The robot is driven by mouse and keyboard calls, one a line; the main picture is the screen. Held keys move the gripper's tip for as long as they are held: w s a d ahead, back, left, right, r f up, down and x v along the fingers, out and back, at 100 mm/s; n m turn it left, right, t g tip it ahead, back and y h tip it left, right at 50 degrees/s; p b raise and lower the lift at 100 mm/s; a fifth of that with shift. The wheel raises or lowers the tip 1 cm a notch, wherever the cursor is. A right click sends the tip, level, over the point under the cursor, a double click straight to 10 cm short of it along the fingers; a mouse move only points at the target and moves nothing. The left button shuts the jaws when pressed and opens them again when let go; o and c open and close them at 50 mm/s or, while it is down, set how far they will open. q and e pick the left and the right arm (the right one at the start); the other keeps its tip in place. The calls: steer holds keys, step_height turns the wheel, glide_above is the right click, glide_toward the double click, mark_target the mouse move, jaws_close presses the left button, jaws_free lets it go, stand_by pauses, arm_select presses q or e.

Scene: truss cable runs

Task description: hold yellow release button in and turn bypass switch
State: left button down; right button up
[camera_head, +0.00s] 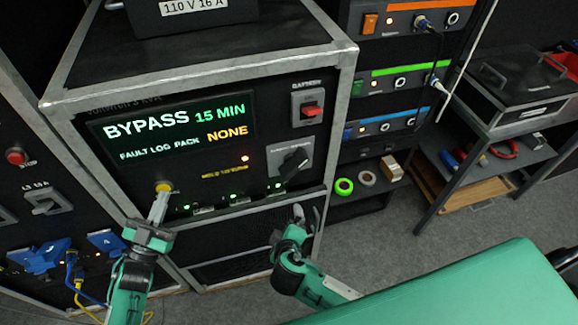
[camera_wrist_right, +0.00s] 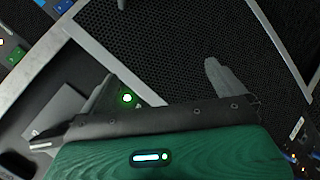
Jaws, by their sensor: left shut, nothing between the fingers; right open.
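The yellow release button (camera_head: 163,187) is at the lower left of the black panel, and my left gripper (camera_head: 160,203) is shut with its fingertips at the button. I cannot tell how far the button is pressed in. The bypass switch (camera_head: 293,163) is a black rotary knob on a grey plate at the panel's right, its handle slanting. My right gripper (camera_head: 304,213) is below the switch and apart from it, in front of the cabinet's lower edge. In the right wrist view its fingers (camera_wrist_right: 160,85) are spread with nothing between them.
The panel display (camera_head: 175,128) reads BYPASS 15 MIN, FAULT LOG PACK NONE. A red battery switch (camera_head: 311,111) sits above the bypass switch. Tape rolls (camera_head: 344,186) lie on the rack shelf at the right. Blue plugs and cables (camera_head: 70,258) are at the lower left.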

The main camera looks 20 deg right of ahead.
step_height(320, 180, up, 10)
steer(key=t, duration=0.2)
steer(key=m+t+h, duration=0.1)
steer(key=m+h, duration=0.1)
glide_toward(292, 168)
steer(key=s, duration=0.2)
steer(key=shift+a+r, duration=0.15)
steer(key=shift+r, duration=0.1)
steer(key=shift+w, duration=0.1)
steer(key=x, duration=1.2)
steer(key=shift+w+a, duration=0.1)
